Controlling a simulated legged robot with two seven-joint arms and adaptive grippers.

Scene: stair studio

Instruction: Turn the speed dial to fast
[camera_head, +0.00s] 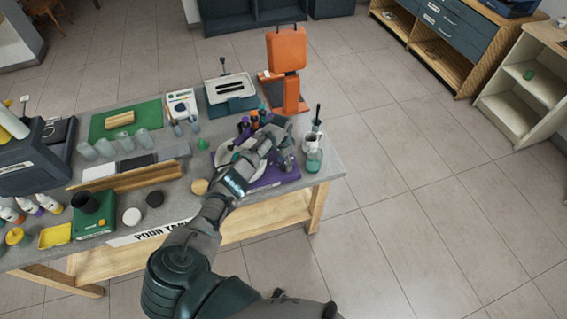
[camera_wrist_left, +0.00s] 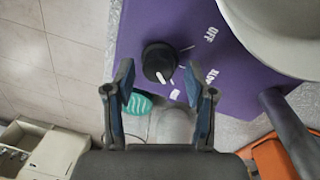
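The speed dial (camera_wrist_left: 159,62) is a black round knob with a white pointer line, on a purple machine base (camera_wrist_left: 150,22). "OFF" and "SLOW" are printed to its right. The pointer aims down and slightly right, towards a small white mark that I cannot read. The purple base shows in the head view (camera_head: 272,180) under my arm, where the dial is hidden. My left gripper (camera_wrist_left: 163,92) is open, its fingertips on either side just below the dial in the wrist view. I see nothing between the fingers being gripped. My right gripper is not in view.
A pale round bowl or disc (camera_wrist_left: 280,35) sits on the base. A bottle with green contents (camera_head: 313,160) and a jar with a dark-handled tool (camera_head: 316,126) stand right of the gripper. An orange machine (camera_head: 286,68) stands behind. The floor to the right is clear.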

